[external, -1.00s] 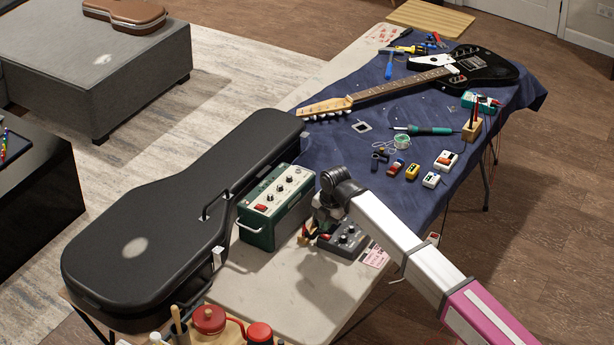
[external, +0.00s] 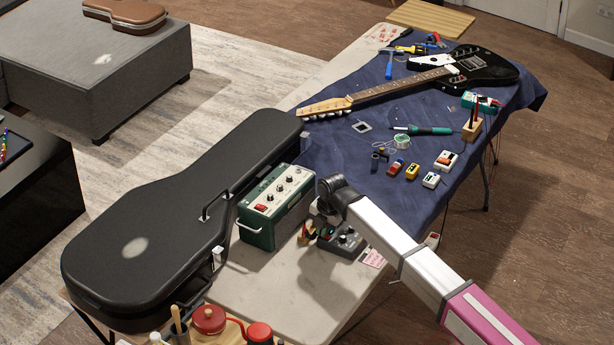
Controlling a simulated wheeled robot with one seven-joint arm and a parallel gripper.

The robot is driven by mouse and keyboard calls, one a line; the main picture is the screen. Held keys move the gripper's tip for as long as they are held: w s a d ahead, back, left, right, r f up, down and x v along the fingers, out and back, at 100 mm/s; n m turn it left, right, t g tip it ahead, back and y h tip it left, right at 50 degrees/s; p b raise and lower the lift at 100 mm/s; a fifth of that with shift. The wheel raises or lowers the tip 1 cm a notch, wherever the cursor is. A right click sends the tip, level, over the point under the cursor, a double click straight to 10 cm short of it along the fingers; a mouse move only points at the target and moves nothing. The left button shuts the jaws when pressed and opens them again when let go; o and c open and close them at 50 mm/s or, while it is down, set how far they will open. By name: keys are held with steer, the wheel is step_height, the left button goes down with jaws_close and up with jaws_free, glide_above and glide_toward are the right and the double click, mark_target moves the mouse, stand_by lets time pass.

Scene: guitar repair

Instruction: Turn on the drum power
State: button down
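A dark grey box with knobs (external: 347,242), which looks like the drum unit, sits on the bare pale part of the table, partly covered by my arm. No power switch can be made out on it. My gripper (external: 307,236) points down at the left edge of this box, close to it. Whether it touches the box cannot be told. Its fingers are small and dark with a reddish patch, and their opening is unclear.
A green amplifier (external: 275,205) with knobs stands just left of my gripper, beside a large black guitar case (external: 170,225). Small pedals (external: 412,171), a soldering iron (external: 425,130) and a guitar (external: 400,85) lie on the blue cloth. Red pots (external: 208,319) stand at the front.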

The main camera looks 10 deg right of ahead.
mark_target(329, 237)
steer(key=shift+w+a+f, duration=0.15)
steer(key=shift+a+f, duration=0.05)
steer(key=shift+f, duration=0.35)
steer(key=shift+s+d, duration=0.7)
steer(key=shift+s, duration=0.05)
steer(key=shift+d, duration=0.1)
step_height(329, 237, up, 15)
steer(key=shift+s+d, duration=0.15)
stand_by(0.4)
